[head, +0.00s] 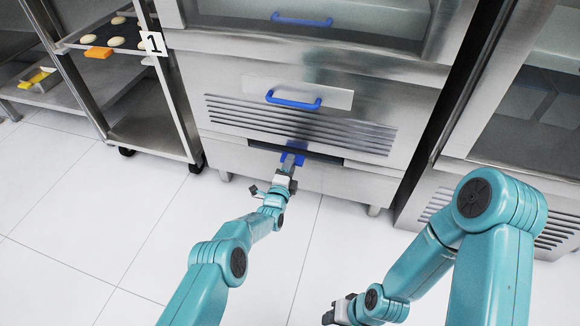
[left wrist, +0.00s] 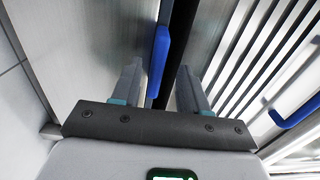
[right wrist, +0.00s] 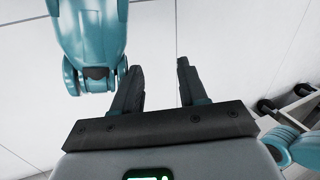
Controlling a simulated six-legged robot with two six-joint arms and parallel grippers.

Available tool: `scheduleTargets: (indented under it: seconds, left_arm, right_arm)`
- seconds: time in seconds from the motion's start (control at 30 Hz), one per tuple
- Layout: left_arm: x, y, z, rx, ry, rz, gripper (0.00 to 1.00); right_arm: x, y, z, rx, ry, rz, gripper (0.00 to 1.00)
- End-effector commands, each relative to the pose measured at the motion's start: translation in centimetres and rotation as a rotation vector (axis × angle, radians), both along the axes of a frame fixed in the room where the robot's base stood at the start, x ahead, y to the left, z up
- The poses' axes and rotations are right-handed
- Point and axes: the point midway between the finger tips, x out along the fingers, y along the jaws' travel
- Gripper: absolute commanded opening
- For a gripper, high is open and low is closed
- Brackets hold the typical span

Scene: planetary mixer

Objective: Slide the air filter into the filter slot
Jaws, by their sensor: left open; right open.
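A dark horizontal filter slot (head: 328,158) runs across the lower front of the steel cabinet, under its louvred grille. A blue piece (head: 298,145), apparently the air filter's handle, shows at the slot; the rest of the filter cannot be made out. My left gripper (head: 290,161) is open at it and partly hides it. In the left wrist view the blue piece (left wrist: 158,60) stands between the open fingers, beside the dark slot (left wrist: 183,35); contact cannot be told. My right gripper (head: 335,312) is open and empty above the floor, also in the right wrist view (right wrist: 159,70).
Blue handles (head: 293,100) sit on the drawer above the grille and on the upper door (head: 301,20). A wheeled rack (head: 150,135) with trays stands at left, another steel unit (head: 500,195) at right. The tiled floor (head: 110,215) in front is clear.

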Motion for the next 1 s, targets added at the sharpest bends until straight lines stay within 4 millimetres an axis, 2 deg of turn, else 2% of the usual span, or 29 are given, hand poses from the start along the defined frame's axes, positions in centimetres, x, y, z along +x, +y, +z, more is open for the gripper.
scheduleTargets:
  seconds: [0.13,0.23,0.43,0.47,0.5,0.7,0.8,1.0]
  left_arm:
    - [0.0,0.0,-0.1,0.0,0.002,0.0,0.44]
    - [0.0,0.0,-0.1,0.0,0.002,0.0,0.44]
    - [0.1,-0.1,-0.1,-0.001,0.001,0.0,0.44]
    - [-0.3,0.0,0.5,0.001,0.005,0.0,0.44]
    - [-1.2,0.4,0.9,0.002,0.008,0.0,0.44]
    - [-5.8,1.9,0.9,-0.001,0.01,0.001,0.44]
    - [-8.5,2.8,0.7,0.0,0.009,0.001,0.44]
    - [-12.8,4.2,0.3,-0.001,0.006,0.001,0.44]
  right_arm:
    - [0.2,-0.1,0.0,-0.001,-0.005,-0.002,0.43]
    - [1.1,-0.3,0.0,-0.006,-0.033,-0.009,0.43]
    - [5.5,-1.6,0.4,-0.034,-0.171,-0.045,0.43]
    - [5.4,-1.6,1.5,-0.034,-0.17,-0.045,0.43]
    - [4.5,-1.4,3.0,-0.029,-0.141,-0.04,0.43]
    - [1.4,-0.8,7.1,-0.009,-0.037,-0.027,0.43]
    - [0.4,-0.5,8.6,-0.003,-0.004,-0.019,0.43]
    - [0.0,-0.1,10.3,0.0,0.001,0.0,0.43]
